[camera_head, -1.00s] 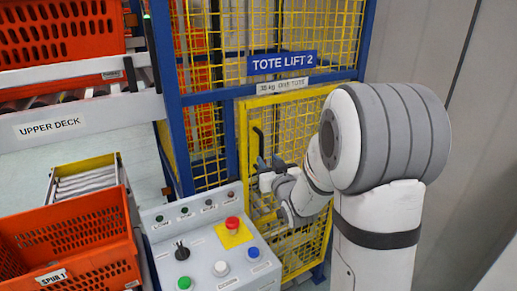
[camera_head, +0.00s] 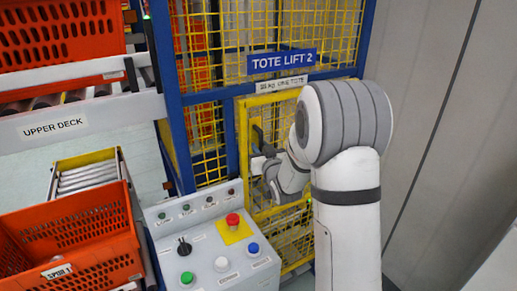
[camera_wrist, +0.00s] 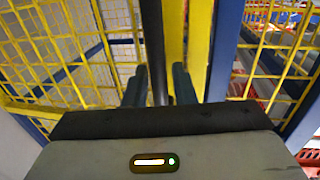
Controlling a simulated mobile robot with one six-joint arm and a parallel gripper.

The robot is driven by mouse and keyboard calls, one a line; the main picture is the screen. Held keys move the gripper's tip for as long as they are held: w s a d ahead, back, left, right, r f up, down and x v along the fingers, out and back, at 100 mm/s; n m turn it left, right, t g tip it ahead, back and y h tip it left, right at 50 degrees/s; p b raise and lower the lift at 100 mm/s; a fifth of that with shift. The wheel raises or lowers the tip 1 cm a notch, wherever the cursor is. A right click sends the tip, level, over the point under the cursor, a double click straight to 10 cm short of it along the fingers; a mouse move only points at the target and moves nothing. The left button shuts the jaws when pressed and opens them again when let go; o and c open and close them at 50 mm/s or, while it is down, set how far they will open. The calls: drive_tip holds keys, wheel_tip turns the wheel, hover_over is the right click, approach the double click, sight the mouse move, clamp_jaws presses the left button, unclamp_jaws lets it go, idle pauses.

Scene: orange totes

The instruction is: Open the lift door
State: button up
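The lift door is a yellow-framed mesh panel (camera_head: 283,99) on the blue-framed tote lift, and it looks closed in the head view. Its black upright handle (camera_head: 257,133) is on the door's left side. My gripper (camera_head: 261,163) is at the handle, partly hidden by my wrist. In the wrist view, the dark handle bar (camera_wrist: 153,40) stands between the two fingers of my gripper (camera_wrist: 159,84). The fingers are apart, one on each side of the bar, with a narrow gap seeming to show. Firm contact is not visible.
A control box (camera_head: 213,245) with a red emergency button and several other buttons stands in front of the door, below my gripper. An orange tote (camera_head: 75,240) is at the lower left. A grey wall (camera_head: 440,130) is on the right.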

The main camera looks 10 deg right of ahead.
clamp_jaws()
